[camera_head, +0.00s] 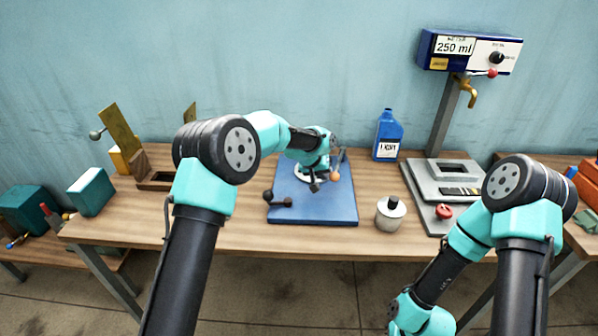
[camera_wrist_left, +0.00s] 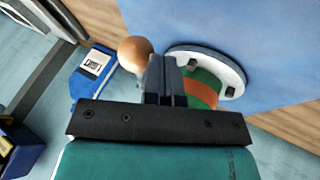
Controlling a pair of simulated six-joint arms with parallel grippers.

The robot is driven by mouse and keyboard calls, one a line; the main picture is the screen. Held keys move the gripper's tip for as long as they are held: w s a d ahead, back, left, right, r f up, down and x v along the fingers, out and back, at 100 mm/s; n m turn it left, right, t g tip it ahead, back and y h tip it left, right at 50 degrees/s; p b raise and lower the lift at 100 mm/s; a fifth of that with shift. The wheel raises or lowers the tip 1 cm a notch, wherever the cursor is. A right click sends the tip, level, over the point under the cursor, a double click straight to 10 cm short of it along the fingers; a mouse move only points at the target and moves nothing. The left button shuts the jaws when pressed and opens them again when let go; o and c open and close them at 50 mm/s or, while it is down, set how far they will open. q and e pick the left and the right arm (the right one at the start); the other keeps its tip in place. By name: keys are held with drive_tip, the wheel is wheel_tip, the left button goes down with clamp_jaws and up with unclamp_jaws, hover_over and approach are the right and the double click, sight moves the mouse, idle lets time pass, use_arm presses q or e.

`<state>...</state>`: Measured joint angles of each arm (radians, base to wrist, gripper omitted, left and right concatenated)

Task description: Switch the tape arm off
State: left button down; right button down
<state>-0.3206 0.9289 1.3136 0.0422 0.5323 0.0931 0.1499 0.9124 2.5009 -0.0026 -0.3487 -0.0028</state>
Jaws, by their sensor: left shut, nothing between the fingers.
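A blue board (camera_head: 300,212) lies mid-table. On it is a white round plate (camera_head: 300,175), partly hidden by my left arm in the head view; the left wrist view shows the plate (camera_wrist_left: 233,80) with a green and orange roll (camera_wrist_left: 204,90). A wooden ball knob (camera_head: 334,176) stands at the plate's right side; it also shows in the left wrist view (camera_wrist_left: 134,52). My left gripper (camera_head: 338,160) is shut and empty, its fingers (camera_wrist_left: 163,75) between knob and roll in that picture. Contact with either cannot be told. My right gripper is not seen.
A dark lever with a ball (camera_head: 268,195) sits at the board's left edge. The front table strip left of the board is clear.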

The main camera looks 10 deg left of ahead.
use_arm(q)
drive_tip(key=shift+s+d, duration=0.25)
drive_tip(key=shift+d, duration=0.75)
drive_tip(key=shift+s+d, duration=0.2)
drive_tip(key=shift+d, duration=0.8)
drive_tip(key=shift+s+d, duration=0.25)
drive_tip(key=shift+d, duration=0.75)
drive_tip(key=shift+d, duration=0.15)
drive_tip(key=shift+s+a+r, duration=0.1)
drive_tip(key=shift+s+a, duration=0.05)
drive_tip(key=shift+a, duration=0.4)
drive_tip(key=s+a+f+v, duration=0.1)
drive_tip(key=v, duration=1.1)
drive_tip(key=shift+a, duration=0.35)
